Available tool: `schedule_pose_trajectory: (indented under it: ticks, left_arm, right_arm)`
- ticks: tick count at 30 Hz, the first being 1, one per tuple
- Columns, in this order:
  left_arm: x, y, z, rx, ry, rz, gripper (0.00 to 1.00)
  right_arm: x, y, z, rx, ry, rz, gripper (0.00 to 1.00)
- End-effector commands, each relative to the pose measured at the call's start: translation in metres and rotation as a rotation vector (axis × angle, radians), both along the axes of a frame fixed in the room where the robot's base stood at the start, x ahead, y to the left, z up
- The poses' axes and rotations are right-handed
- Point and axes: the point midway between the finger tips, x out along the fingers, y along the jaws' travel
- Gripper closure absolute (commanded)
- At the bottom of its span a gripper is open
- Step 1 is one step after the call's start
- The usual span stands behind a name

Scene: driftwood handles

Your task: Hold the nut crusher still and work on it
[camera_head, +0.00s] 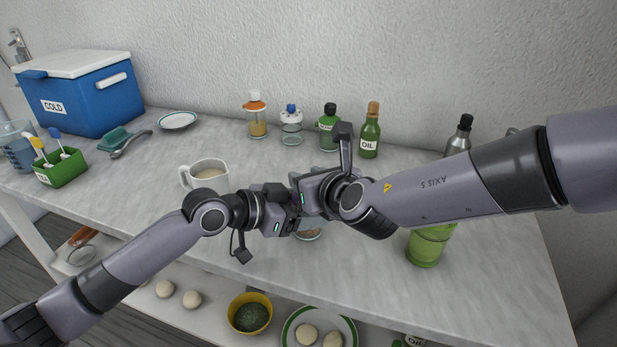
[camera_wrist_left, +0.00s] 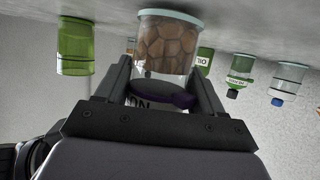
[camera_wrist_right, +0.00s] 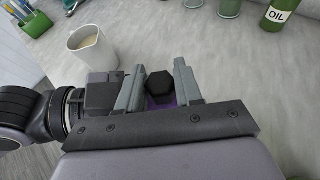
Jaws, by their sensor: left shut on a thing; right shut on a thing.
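The nut crusher (camera_wrist_left: 168,48) is a clear jar of brown nuts, standing on the counter and seen upside down in the left wrist view. A purple part (camera_wrist_left: 162,94) sits at its top. In the head view my arms hide most of it; its lower part (camera_head: 308,235) shows below them. My left gripper (camera_wrist_left: 165,72) is shut on the jar, one finger on each side. My right gripper (camera_wrist_right: 158,78) is shut on the black knob (camera_wrist_right: 158,84) above the purple part. The two grippers are very close together.
A cup (camera_head: 207,175) stands left of the grippers, and a green container (camera_head: 427,246) stands to the right. Bottles, including the oil bottle (camera_head: 370,132), line the back. A blue cold box (camera_head: 95,100) is at the far left. The front left of the counter is mostly clear.

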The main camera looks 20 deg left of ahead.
Motion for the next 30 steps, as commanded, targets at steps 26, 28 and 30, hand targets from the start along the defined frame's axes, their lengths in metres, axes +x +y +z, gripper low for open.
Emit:
schedule_pose_trajectory:
  ticks: [26, 28, 30]
  left_arm:
    - [0.0, -0.0006, 0.0005, -0.002, 0.0, -0.001, 0.71]
    - [0.0001, -0.0005, 0.0006, -0.002, 0.0, -0.001, 0.71]
    - [0.0001, -0.0005, 0.0006, -0.002, -0.001, -0.001, 0.71]
  right_arm:
    - [-0.0014, 0.0006, -0.0004, -0.003, 0.002, -0.065, 0.58]
    - [-0.0011, 0.0003, -0.0004, -0.003, 0.001, -0.065, 0.58]
    - [-0.0009, 0.0, -0.0003, -0.004, 0.001, -0.066, 0.58]
